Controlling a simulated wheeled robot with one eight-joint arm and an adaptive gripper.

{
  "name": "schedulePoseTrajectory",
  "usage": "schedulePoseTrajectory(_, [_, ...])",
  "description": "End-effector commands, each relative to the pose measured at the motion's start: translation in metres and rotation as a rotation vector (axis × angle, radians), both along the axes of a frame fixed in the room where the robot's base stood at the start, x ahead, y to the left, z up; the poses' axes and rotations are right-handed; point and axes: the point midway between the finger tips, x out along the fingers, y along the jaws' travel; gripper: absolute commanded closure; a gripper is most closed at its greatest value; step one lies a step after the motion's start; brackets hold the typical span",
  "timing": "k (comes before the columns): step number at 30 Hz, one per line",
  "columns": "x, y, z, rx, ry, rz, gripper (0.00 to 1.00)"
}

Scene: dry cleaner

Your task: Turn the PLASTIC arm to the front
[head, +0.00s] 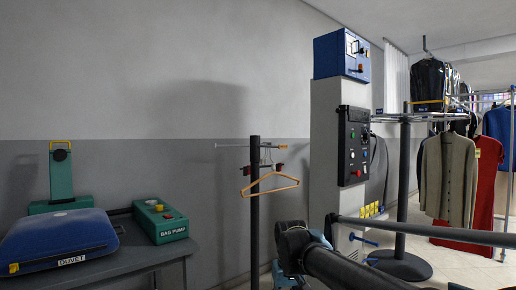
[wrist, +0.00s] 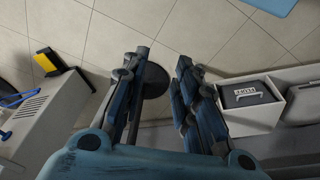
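A dark upright post (head: 255,205) stands in front of the grey wall in the head view, with thin arms near its top. One pale arm (head: 232,146) points left. A wooden hanger (head: 270,185) and small red clips (head: 279,166) hang at the post. I cannot read the word PLASTIC on any arm. In the wrist view my gripper (wrist: 162,61) is open and empty, with its fingers pointing toward the tiled floor. A dark round base (wrist: 154,82) shows between and behind the fingers. In the head view my arm covers the bottom centre, and the fingertips cannot be made out.
A table (head: 140,258) at left holds a blue duvet bag (head: 58,236) and a green bag pump (head: 160,221). A grey control cabinet (head: 325,145) stands right of the post. A dark horizontal bar (head: 430,230) crosses the lower right. A white bin (wrist: 258,116) is at right in the wrist view.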

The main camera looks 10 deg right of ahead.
Motion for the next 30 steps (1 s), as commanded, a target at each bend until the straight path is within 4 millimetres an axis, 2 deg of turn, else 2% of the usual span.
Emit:
schedulePoseTrajectory(1, [0.0,-0.002,0.003,-0.017,0.001,0.02,0.92])
schedulePoseTrajectory(2, [0.002,-0.005,0.006,-0.034,0.003,0.039,0.99])
schedulePoseTrajectory(3, [0.007,-0.009,0.012,-0.064,0.006,0.071,1.0])
schedulePoseTrajectory(8, [0.039,-0.032,0.051,-0.248,0.035,0.273,1.0])
schedulePoseTrajectory(12, [0.075,-0.053,0.092,-0.437,0.079,0.472,1.0])
schedulePoseTrajectory(18, [0.134,-0.07,0.153,-0.703,0.168,0.739,1.0])
schedulePoseTrajectory(24, [0.198,-0.071,0.219,-0.966,0.291,0.979,1.0])
schedulePoseTrajectory(30, [0.264,-0.053,0.285,-1.226,0.45,1.18,1.0])
